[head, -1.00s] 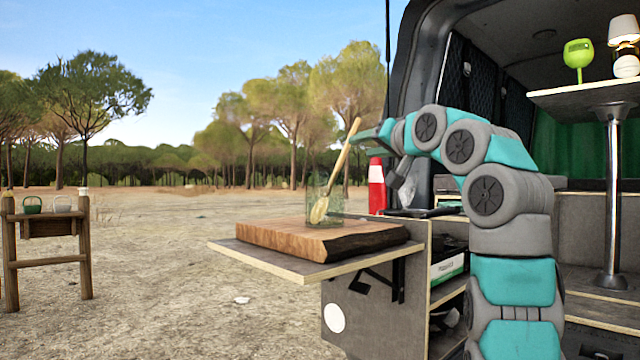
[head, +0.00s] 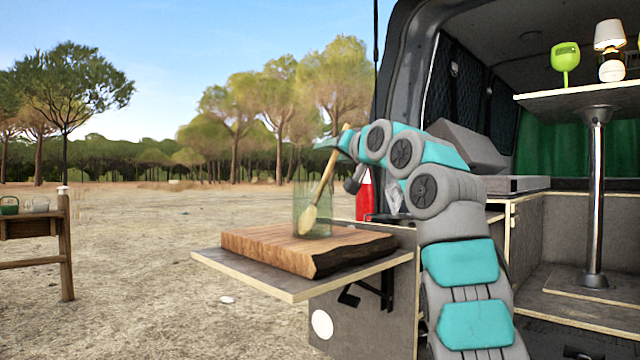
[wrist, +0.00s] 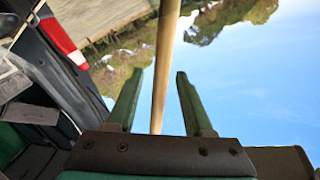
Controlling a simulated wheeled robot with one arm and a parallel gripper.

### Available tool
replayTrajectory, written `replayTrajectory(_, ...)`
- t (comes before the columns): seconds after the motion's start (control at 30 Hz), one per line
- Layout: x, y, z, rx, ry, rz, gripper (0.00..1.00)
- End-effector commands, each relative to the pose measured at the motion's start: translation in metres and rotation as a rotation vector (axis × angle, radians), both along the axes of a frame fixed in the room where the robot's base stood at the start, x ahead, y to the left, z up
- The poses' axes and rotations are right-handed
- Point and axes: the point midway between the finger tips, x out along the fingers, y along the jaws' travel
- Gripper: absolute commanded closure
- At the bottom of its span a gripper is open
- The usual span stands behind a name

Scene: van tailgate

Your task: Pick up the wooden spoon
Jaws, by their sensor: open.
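The wooden spoon (head: 326,178) leans inside a clear greenish glass jar (head: 299,198). Its bowl is down in the jar and its handle sticks up past the rim, tilted to the right. The jar stands upright on a thick wooden cutting board (head: 262,243). My gripper (head: 330,143) is at the upper part of the handle, above the jar. In the wrist view my gripper (wrist: 159,73) is open, and the spoon handle (wrist: 164,60) runs between its two green fingers, with gaps on both sides. The jar is hard to make out in the wrist view.
The board rests on a fold-out shelf (head: 285,285) at the van's tailgate. A red bottle (head: 364,197) stands behind, right of the jar. A raised table (head: 570,95) in the van holds a green cup and a lamp. A wooden stand (head: 62,240) is far left.

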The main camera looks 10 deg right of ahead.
Motion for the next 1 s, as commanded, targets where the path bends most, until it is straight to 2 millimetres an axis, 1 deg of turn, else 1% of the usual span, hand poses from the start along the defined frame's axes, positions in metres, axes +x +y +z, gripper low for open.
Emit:
replayTrajectory(0.03, 0.0054, 0.0010, 0.0012, 0.001, 0.006, -0.001, 0.48)
replayTrajectory(0.1, 0.0084, 0.0016, -0.0005, 0.001, 0.005, -0.001, 0.48)
replayTrajectory(0.3, 0.0083, 0.0020, -0.0014, 0.000, 0.003, -0.001, 0.50)
replayTrajectory(0.73, 0.0081, 0.0019, -0.0011, 0.000, 0.002, -0.001, 0.98)
replayTrajectory(0.77, 0.0081, 0.0019, -0.0011, 0.000, 0.002, -0.001, 1.00)
replayTrajectory(1.0, 0.0080, 0.0018, -0.0011, 0.000, 0.002, -0.001, 1.00)
